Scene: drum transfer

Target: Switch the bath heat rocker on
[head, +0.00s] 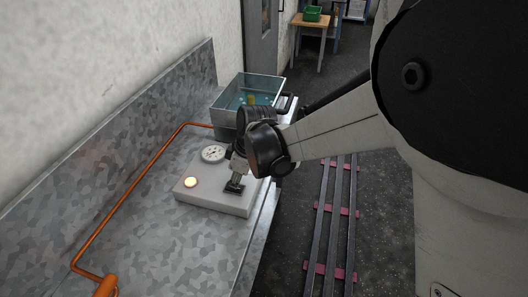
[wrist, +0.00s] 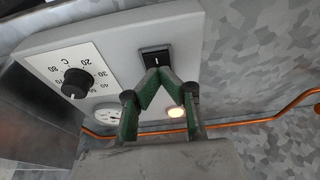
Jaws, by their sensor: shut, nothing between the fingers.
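The bath heat rocker (wrist: 155,58) is a black switch on the pale control box (head: 215,200); in the wrist view it sits near the top middle. My gripper (wrist: 166,72) is shut and empty, with its green-padded fingertips meeting at the rocker's near edge. I cannot tell whether they touch it. In the head view my gripper (head: 234,188) points down at the box top and mostly hides the rocker. A round lamp (head: 190,183) on the box glows warm yellow; it also shows in the wrist view (wrist: 175,112).
A temperature knob (wrist: 76,83) and a round gauge (head: 213,153) are on the box. A water bath (head: 245,92) stands behind it. An orange pipe (head: 130,185) runs along the metal bench to the left. Rails (head: 333,215) lie on the floor at right.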

